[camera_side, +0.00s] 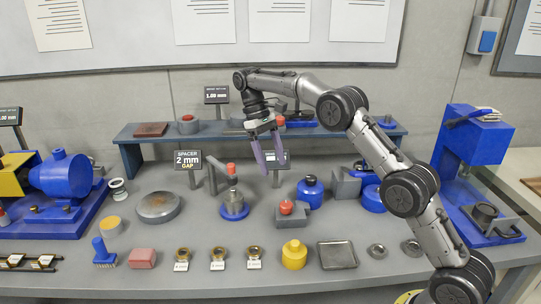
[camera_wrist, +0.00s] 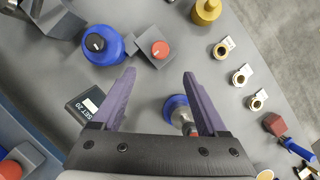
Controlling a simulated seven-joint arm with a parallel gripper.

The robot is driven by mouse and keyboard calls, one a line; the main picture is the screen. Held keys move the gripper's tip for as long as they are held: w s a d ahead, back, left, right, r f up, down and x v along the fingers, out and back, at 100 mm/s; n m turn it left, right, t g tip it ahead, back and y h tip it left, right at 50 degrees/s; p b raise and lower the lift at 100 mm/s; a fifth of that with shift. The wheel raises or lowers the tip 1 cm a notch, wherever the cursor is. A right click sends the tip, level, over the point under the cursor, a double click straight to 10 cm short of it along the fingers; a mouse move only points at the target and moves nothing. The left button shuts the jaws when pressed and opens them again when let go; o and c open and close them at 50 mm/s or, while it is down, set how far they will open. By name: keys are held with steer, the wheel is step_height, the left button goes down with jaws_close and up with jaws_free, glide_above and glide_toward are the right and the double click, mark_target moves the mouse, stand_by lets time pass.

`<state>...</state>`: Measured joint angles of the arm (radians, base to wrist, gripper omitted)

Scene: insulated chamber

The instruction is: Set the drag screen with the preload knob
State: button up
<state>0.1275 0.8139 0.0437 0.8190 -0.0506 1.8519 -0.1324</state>
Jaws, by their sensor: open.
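A blue round unit with a dark knob on top (camera_side: 310,190) stands on the bench right of my gripper; I take it to be the preload knob. In the wrist view the knob (camera_wrist: 96,43) is black with a pale mark. A small dark screen (camera_side: 277,161) stands behind my gripper; it also shows in the wrist view (camera_wrist: 86,104), where "SET 20" can be read. Whether this is the drag screen I cannot tell. My gripper (camera_side: 275,168) has purple fingers, open and empty, above the bench, apart from the knob.
A red button on a grey block (camera_side: 286,208) is close to the blue unit. A yellow weight (camera_side: 294,255) and several ring spacers line the front. A raised shelf (camera_side: 150,136) runs behind.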

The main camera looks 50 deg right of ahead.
steer(key=shift+w+r, duration=0.25)
steer(key=shift+r, duration=0.45)
steer(key=s+a+r+t, duration=0.1)
steer(key=s+r, duration=0.2)
steer(key=r, duration=0.4)
steer(key=s+a+r+t, duration=0.1)
steer(key=s+a+r, duration=0.15)
steer(key=r, duration=0.35)
steer(key=s+a+r+t, duration=0.1)
steer(key=s+r, duration=0.2)
steer(key=s, duration=0.3)
steer(key=s+r+t, duration=0.2)
steer(key=s+r, duration=0.1)
steer(key=s, duration=0.2)
steer(key=s+a+f+t, duration=0.1)
steer(key=s+a, duration=0.1)
steer(key=s, duration=0.6)
steer(key=s+f+t, duration=0.4)
steer(key=s+f, duration=0.5)
steer(key=f, duration=0.5)
steer(key=shift+a+f, duration=0.15)
steer(key=shift+a, duration=0.3)
